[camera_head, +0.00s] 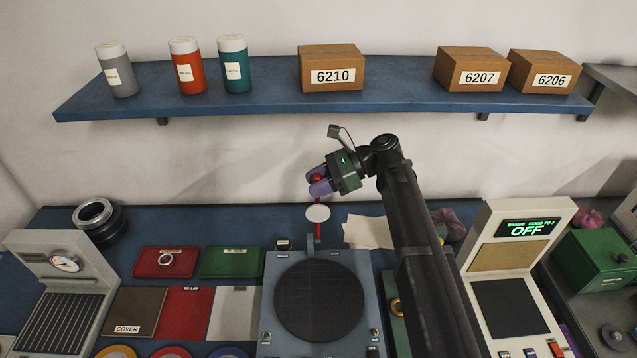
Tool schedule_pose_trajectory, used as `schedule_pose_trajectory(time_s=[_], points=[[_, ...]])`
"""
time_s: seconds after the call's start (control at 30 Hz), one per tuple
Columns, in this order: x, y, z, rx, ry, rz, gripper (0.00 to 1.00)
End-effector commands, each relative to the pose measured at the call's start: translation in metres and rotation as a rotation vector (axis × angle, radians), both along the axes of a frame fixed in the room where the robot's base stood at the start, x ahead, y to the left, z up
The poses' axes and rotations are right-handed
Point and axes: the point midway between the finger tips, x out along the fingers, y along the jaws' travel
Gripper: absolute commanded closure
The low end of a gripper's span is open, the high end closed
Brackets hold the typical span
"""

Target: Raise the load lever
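The load lever (318,229) is a thin red rod with a red knob at its top and a pale round disc partway up. It stands about upright at the back of the blue-grey machine (268,318), which has a dark round plate on top. My gripper (318,180) comes in from the right with its purple fingers on either side of the red knob. The fingers look closed on the knob, which partly shows between them. The fingers hide the rest of the knob.
A dial gauge stand (65,264) stands at the left and a tester reading OFF (520,250) at the right. Coloured mats and paper sheets (368,232) lie around the machine. A blue shelf (250,101) with bottles and boxes hangs above my gripper.

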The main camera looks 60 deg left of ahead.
Motion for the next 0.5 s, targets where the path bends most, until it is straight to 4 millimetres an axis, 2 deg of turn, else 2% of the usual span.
schedule_pose_trajectory(time_s=[0.1,0.37,0.5], points=[[0.0,0.0,0.0,0.001,0.0,0.0,0.5],[0.001,-0.001,0.001,0.001,-0.001,0.002,0.5],[0.012,-0.006,0.008,0.001,-0.001,-0.001,0.5]])
